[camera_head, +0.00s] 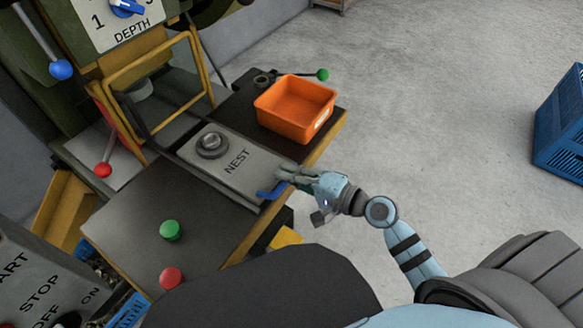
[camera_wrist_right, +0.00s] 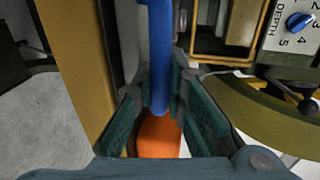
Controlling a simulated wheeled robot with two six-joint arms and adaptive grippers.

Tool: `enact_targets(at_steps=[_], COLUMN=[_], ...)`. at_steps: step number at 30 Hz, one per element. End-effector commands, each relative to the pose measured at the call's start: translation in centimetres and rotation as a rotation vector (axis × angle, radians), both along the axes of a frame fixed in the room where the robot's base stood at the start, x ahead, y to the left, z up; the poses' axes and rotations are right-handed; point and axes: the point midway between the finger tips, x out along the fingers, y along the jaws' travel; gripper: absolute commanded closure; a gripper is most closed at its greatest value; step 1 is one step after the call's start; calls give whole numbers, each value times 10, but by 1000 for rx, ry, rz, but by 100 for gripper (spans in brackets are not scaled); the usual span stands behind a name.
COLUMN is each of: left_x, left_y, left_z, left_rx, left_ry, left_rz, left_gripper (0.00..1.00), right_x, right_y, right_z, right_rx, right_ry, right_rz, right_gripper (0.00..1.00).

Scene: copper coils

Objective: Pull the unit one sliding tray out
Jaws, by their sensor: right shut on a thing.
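The sliding tray (camera_head: 222,173) is a flat grey plate marked NEST, with a round metal nest (camera_head: 212,145) on it. It lies in the machine's bench, its front end near the bench's front edge. Its blue handle (camera_head: 271,191) is at that front end. My right gripper (camera_head: 284,180) is at the handle and shut on it. In the right wrist view the blue handle (camera_wrist_right: 158,50) runs between the two fingers of my right gripper (camera_wrist_right: 165,88). My left gripper is not in view.
An orange bin (camera_head: 291,128) stands on the bench right of the tray. Green (camera_head: 170,230) and red (camera_head: 171,278) buttons are on the left part. A yellow-framed guard (camera_head: 152,85) stands behind the tray. A blue crate (camera_head: 563,130) is far right; the floor between is clear.

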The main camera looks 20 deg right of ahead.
Motion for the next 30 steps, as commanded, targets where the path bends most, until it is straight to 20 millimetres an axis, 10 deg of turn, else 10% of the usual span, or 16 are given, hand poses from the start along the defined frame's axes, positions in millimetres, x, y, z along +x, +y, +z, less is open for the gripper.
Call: enact_targets(at_steps=[14,18,30], left_x=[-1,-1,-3], left_y=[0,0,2], left_z=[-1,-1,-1], left_rx=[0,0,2], left_ry=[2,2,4], left_rz=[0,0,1], left_gripper=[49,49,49], right_x=[-4,-4,-13], right_y=[1,1,-6], right_z=[-1,0,1], right_rx=[-1,-1,-4], right_ry=[3,2,2], right_rz=[12,10,10], right_gripper=[100,67,67])
